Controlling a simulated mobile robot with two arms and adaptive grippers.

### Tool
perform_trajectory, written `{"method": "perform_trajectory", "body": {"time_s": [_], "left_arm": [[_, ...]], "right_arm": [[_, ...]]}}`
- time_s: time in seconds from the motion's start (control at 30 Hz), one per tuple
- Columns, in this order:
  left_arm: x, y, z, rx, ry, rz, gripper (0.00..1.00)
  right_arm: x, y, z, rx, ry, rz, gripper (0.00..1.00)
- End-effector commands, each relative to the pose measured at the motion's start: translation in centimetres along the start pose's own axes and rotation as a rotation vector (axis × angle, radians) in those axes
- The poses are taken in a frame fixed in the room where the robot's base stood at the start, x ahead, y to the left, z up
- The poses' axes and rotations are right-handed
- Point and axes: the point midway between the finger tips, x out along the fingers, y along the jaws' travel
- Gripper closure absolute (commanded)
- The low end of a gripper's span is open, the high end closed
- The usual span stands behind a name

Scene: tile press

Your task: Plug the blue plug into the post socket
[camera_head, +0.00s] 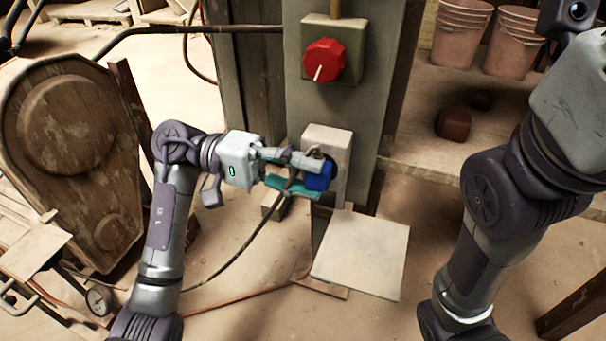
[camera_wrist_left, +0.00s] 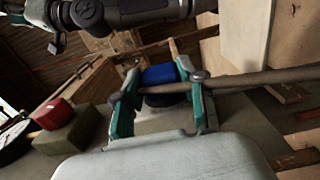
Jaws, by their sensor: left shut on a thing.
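The blue plug (camera_head: 318,178) is between the teal-tipped fingers of my left gripper (camera_head: 300,176), which is shut on it. In the left wrist view the blue plug (camera_wrist_left: 160,74) also shows between the fingers of my left gripper (camera_wrist_left: 161,92). The post socket (camera_head: 330,141) is a pale box on the grey-green post (camera_head: 362,80). The plug is at the front of this box; its far end and the socket opening are hidden, so I cannot tell whether it is inserted. My right arm shows at the right, but its gripper is out of view.
A red knob (camera_head: 324,60) on a green box sits above the socket. A dark cable (camera_head: 247,242) runs from near my left gripper down to the left. A pale slab (camera_head: 362,254) lies below. Pinkish buckets (camera_head: 462,32) stand on a shelf at upper right.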

Motion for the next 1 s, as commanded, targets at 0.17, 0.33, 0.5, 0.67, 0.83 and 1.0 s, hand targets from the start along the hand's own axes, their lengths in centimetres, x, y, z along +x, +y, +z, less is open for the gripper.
{"method": "perform_trajectory", "body": {"time_s": [0.17,0.33,0.5,0.67,0.83,1.0], "left_arm": [[0.0,0.0,-0.2,-0.001,0.0,0.0,0.94],[0.0,0.0,-0.2,-0.001,0.001,0.001,0.58],[0.0,0.0,-0.2,-0.001,0.001,0.001,0.3],[0.0,0.0,-0.2,-0.001,0.0,0.0,0.3],[-0.2,-0.1,-0.2,-0.001,0.001,-0.001,0.3],[-2.2,-0.1,-0.2,-0.002,0.003,-0.004,0.3]], "right_arm": [[0.0,0.0,0.0,0.0,0.0,0.0,0.6],[0.0,0.0,0.0,0.0,0.0,0.0,0.6],[0.0,0.0,0.0,0.0,0.0,0.0,0.6],[0.0,0.0,0.0,0.0,0.0,0.0,0.6],[0.0,0.1,0.1,0.0,-0.002,0.004,0.6],[0.0,0.1,0.1,0.0,-0.001,0.003,0.6]]}}
